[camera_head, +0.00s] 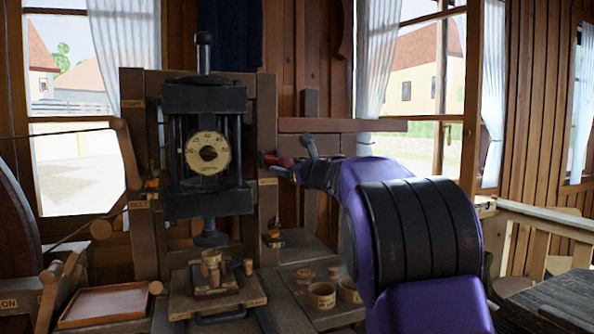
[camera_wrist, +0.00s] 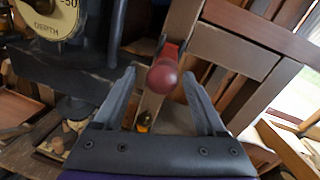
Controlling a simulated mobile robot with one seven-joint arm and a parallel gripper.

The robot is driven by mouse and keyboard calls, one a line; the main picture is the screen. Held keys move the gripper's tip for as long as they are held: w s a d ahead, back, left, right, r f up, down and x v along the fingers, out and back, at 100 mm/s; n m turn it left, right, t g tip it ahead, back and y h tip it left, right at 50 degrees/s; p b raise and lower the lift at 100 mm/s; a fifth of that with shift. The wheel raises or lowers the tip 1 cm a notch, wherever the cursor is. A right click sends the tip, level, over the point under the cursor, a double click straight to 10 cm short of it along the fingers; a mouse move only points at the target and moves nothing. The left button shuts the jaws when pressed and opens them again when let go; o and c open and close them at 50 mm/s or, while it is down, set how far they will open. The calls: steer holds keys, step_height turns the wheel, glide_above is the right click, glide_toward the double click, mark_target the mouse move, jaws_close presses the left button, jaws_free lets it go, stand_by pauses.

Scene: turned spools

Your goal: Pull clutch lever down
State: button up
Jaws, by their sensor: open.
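A lever with a dark red knob (camera_head: 277,160) sticks out from the right wooden post of the machine. In the wrist view the red knob (camera_wrist: 163,77) points towards the camera, between my fingers. It appears to be the clutch lever; the small label below it is too small to read. My gripper (camera_head: 296,158) is open at the lever, coming from the right. In the wrist view one finger of my gripper (camera_wrist: 158,74) is on each side of the knob, with a visible gap at both sides. Contact cannot be seen.
The machine has a round depth dial (camera_head: 208,153) left of the lever. A wooden crossbar (camera_head: 343,126) runs right from the post. Small round pots (camera_head: 321,295) stand on the bench below. A reddish tray (camera_head: 105,305) lies at lower left.

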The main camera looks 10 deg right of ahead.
steer(key=b+v, duration=0.1)
steer(key=v, duration=1.6)
steer(key=shift+s+b, duration=0.15)
steer(key=shift+b, duration=0.2)
